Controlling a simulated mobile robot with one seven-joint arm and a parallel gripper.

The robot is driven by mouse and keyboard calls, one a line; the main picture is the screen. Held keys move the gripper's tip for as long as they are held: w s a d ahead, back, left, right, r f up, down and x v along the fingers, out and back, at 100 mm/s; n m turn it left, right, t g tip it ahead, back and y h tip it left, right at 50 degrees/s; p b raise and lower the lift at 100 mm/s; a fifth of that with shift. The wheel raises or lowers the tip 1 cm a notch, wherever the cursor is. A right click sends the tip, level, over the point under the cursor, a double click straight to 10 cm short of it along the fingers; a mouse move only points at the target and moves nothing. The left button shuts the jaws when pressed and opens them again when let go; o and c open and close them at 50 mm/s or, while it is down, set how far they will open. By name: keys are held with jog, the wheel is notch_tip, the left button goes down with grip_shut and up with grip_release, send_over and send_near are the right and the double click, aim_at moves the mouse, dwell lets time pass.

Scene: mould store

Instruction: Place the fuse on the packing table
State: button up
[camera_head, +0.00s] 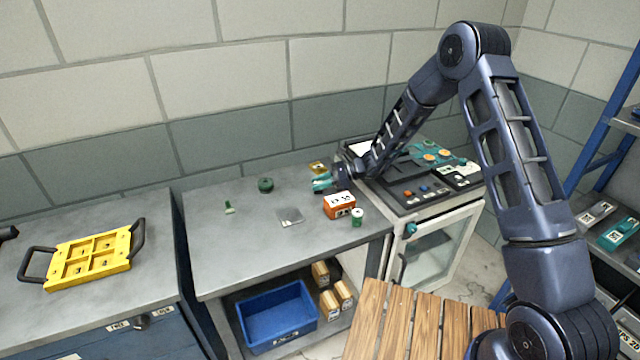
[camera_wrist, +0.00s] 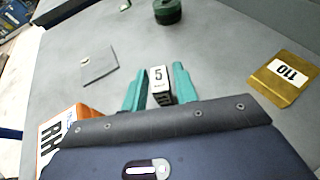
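A small white-and-dark block labelled 5 (camera_wrist: 158,80), seemingly the fuse, sits between the teal fingers of my gripper (camera_wrist: 160,88) in the wrist view. The fingers appear to touch both its sides. In the head view my gripper (camera_head: 322,184) is low over the back right of the grey metal table (camera_head: 225,262); the block is not clear there. I cannot tell whether it touches the tabletop. No label shows which surface is the packing table; a wooden slatted top (camera_head: 392,325) stands in front.
An orange box (camera_head: 338,206) and green-and-white cylinder (camera_head: 357,217) stand close to my gripper. A brass plate (camera_wrist: 284,78), dark green round piece (camera_head: 265,185), grey plate (camera_head: 289,216) and small green piece (camera_head: 229,209) are nearby. A control console (camera_head: 425,190) stands right. The table's front left is clear.

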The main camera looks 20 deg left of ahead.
jog(key=shift+o, duration=0.7)
jog(key=v, duration=1.2)
jog(key=shift+r, duration=0.1)
jog(key=shift+r, duration=0.1)
jog(key=s+d+r+n+t+h, duration=0.2)
jog(key=s+d+r+n+h, duration=0.15)
jog(key=d+r, duration=0.75)
jog(key=s+d+r+n+t+h, duration=0.15)
jog(key=s+d+r+n, duration=0.3)
jog(key=d+r, duration=0.6)
jog(key=s+d+r+n+t+h, duration=0.1)
jog(key=s+d+n+t+h, duration=0.1)
jog(key=s+d, duration=0.4)
jog(key=s+d+r+n+t+h, duration=0.1)
jog(key=s+d, duration=0.5)
jog(key=d, duration=0.6)
jog(key=s+d+r+n+t+h, duration=0.2)
jog(key=s+d+r+t+h, duration=0.1)
jog(key=d, duration=0.7)
jog(key=s+h, duration=0.1)
jog(key=s, duration=0.1)
jog(key=shift+s+r+n+h, duration=0.2)
jog(key=shift+s+n+h, duration=0.1)
jog(key=shift+s, duration=0.1)
